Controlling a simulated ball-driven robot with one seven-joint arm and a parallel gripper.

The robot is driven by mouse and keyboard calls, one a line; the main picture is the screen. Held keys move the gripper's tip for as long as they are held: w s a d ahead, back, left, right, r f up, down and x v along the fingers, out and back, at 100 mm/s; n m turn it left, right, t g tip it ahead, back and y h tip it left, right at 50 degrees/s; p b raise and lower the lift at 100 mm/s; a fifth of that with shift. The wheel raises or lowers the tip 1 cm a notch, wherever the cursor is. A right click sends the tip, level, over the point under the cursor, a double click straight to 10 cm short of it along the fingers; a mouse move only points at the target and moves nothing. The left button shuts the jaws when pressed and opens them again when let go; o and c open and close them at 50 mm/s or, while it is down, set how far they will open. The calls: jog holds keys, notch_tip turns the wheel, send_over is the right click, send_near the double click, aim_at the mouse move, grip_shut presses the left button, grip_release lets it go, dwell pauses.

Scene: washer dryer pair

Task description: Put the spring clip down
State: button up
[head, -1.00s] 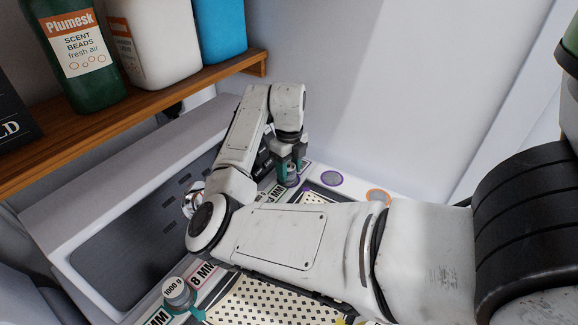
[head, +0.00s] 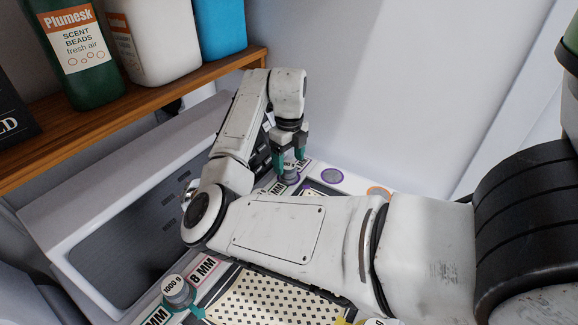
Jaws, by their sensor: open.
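My gripper (head: 289,158) has teal fingers pointing down, spread apart. The piece stands upright on the surface among the "MM" labels and is not lifted. I cannot tell whether it is the spring clip, and no other thing is clearly a spring clip. The fingertips are close to its top; whether they touch it is too small to tell.
A grey "1000 g" piece (head: 178,292) with teal parts stands near the front. A dotted mat (head: 262,300) lies partly under my arm. Purple (head: 332,176) and orange (head: 378,191) ringed discs lie to the right. A wooden shelf (head: 130,115) with bottles is at upper left.

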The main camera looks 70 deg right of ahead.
aim_at(289, 165)
notch_tip(289, 165, up, 9)
jog(key=b, duration=0.1)
jog(key=shift+r, duration=0.2)
dwell(0.6)
